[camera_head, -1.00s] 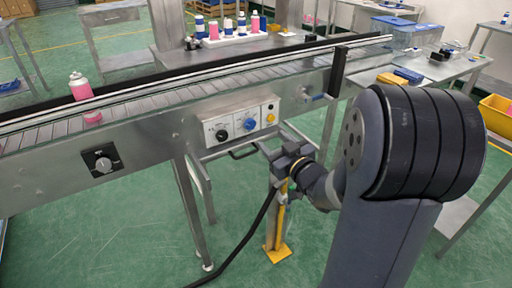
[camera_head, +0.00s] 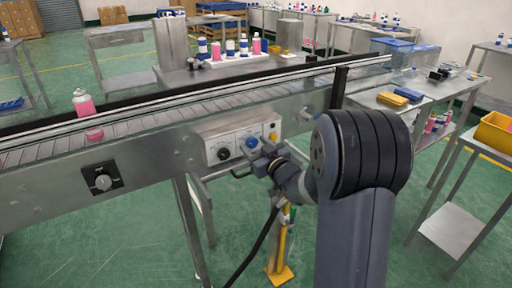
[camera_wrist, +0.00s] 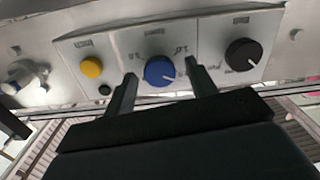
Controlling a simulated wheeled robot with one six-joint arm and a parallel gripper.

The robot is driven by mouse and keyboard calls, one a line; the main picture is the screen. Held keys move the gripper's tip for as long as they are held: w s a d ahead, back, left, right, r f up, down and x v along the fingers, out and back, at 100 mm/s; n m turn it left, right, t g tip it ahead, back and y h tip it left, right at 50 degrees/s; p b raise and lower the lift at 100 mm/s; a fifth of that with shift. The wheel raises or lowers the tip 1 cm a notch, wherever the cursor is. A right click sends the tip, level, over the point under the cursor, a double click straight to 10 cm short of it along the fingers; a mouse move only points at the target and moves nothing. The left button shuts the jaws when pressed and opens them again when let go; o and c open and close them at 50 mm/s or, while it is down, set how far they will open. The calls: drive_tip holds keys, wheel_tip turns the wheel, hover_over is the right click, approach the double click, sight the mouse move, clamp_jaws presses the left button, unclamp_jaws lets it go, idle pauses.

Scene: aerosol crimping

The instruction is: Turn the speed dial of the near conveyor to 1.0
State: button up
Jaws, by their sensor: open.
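The near conveyor's control panel (camera_head: 238,140) is a pale box on the side of the metal conveyor (camera_head: 150,150). Its blue dial (camera_wrist: 160,71) is in the middle of the panel in the wrist view, with a white pointer mark towards the lower right. Small printed labels lie around it, too small to read surely. My gripper (camera_wrist: 162,76) is open, one finger on each side of the blue dial; I cannot tell whether they touch it. In the head view the blue dial (camera_head: 251,142) shows just above my gripper (camera_head: 257,152).
A black dial (camera_wrist: 242,54) and a yellow button (camera_wrist: 91,67) flank the blue dial. Another dial (camera_head: 102,178) is on the conveyor side at left. A pink can (camera_head: 83,103) stands on the belt. A yellow post (camera_head: 281,245) stands below my gripper.

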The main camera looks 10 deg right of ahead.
drive_tip(key=c, duration=1)
drive_tip(key=shift+f+n+b, duration=0.15)
drive_tip(key=shift+n+b, duration=0.15)
drive_tip(key=shift+b, duration=0.3)
drive_tip(key=n+b, duration=0.2)
drive_tip(key=shift+f+b, duration=0.1)
drive_tip(key=shift+b, duration=0.2)
drive_tip(key=n+b, duration=0.2)
drive_tip(key=b, duration=0.1)
drive_tip(key=shift+n, duration=0.4)
drive_tip(key=n+b, duration=0.3)
drive_tip(key=shift+n+b, duration=1.1)
drive_tip(key=shift+n, duration=0.6)
drive_tip(key=shift+r, duration=0.2)
